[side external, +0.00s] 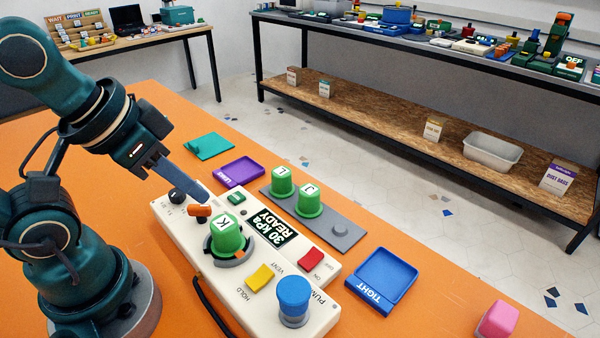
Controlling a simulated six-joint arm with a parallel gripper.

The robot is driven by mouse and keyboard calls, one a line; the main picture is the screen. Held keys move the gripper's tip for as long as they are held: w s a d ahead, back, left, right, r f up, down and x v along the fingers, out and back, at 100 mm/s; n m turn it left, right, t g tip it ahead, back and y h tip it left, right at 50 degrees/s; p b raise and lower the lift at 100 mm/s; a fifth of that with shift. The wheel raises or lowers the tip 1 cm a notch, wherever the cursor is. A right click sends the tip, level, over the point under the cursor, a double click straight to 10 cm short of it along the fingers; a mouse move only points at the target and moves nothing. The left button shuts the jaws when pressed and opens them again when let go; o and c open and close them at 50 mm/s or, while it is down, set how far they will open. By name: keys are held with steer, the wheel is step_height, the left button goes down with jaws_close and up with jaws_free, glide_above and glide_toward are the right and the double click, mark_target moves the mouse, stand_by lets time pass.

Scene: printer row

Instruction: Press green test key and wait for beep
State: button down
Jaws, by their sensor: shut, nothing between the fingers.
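A cream control box (178,236) lies on the orange table. A small green key (236,197) sits near its far edge, left of a dark display (271,229) reading "30 kPa READY". My gripper (205,198) is shut and empty, reaching down from the left. Its fingertips appear over the box's far left part, left of the green key and apart from it in the picture. Their exact height above the box cannot be told. A larger green cap marked K (227,236) stands on the box in a grey ring.
An orange lever (197,211), black knob (181,190), yellow switch (260,277), red switch (311,258) and blue knob (293,296) crowd the box. Green caps L (282,182) and J (309,202) stand on a grey strip behind. Purple (238,172) and blue (386,278) trays flank it.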

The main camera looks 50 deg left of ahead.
stand_by(0.9)
steer(key=w+a+r+m+t, duration=0.35)
steer(key=w+r+t, duration=0.2)
steer(key=w, duration=0.25)
steer(key=w+a+r+m+t, duration=0.2)
steer(key=w+r+m+t, duration=0.25)
steer(key=w+r, duration=0.2)
steer(key=s+a+f+m+g+h, duration=0.2)
steer(key=f+m+g, duration=0.1)
steer(key=f, duration=0.4)
steer(key=s+a+f+m+g+h, duration=0.1)
steer(key=s+a+f+m+g, duration=0.1)
steer(key=f, duration=0.5)
steer(key=shift+a+f+m+g+h, duration=0.15)
steer(key=shift+a+m+g+h, duration=0.35)
steer(key=shift+g, duration=0.6)
steer(key=shift+a, duration=0.1)
steer(key=shift+f, duration=0.1)
